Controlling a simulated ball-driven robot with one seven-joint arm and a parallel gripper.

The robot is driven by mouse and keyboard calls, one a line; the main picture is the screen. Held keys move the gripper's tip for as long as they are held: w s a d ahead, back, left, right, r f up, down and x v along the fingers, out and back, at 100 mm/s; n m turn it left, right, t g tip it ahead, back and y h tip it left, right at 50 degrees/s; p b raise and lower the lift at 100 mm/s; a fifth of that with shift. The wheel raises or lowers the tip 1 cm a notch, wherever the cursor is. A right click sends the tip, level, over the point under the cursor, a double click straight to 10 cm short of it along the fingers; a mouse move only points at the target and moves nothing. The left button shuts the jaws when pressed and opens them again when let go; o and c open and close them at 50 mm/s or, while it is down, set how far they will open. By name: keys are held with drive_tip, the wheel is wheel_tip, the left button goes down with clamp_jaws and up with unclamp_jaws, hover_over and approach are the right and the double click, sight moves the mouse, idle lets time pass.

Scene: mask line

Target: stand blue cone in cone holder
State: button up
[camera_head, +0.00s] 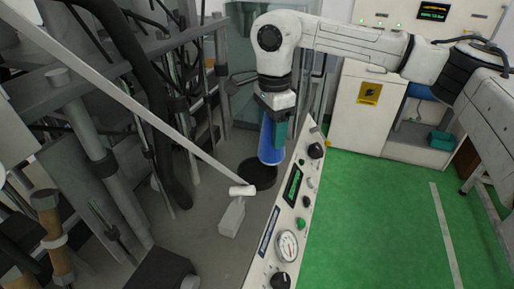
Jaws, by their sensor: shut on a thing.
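The blue cone (271,142) hangs upright below my gripper (279,118), which is shut on its upper part. The cone's lower end is right over or inside a dark round holder (257,174), which looks like the cone holder. I cannot tell from this angle whether the cone touches it. The gripper covers the top of the cone. A teal-green part shows beside the cone at the gripper.
A cream control panel (262,262) with knobs and a gauge stands close to the right of the holder. A slanted grey bar (150,117) and machine frames fill the left. Green floor (370,215) lies open at right.

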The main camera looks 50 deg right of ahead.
drive_tip(key=w+f, duration=0.1)
drive_tip(key=f, duration=0.1)
drive_tip(key=w+f, duration=0.2)
drive_tip(key=shift+w+a+f, duration=0.15)
drive_tip(key=shift+a, duration=0.05)
drive_tip(key=f, duration=0.3)
drive_tip(key=shift+w+p, duration=0.25)
drive_tip(key=shift+p, duration=0.15)
drive_tip(key=shift+f, duration=0.35)
drive_tip(key=shift+f, duration=0.2)
drive_tip(key=o, duration=1.2)
wheel_tip(320, 180, up, 12)
drive_tip(key=shift+r+b, duration=0.2)
drive_tip(key=shift+b, duration=0.2)
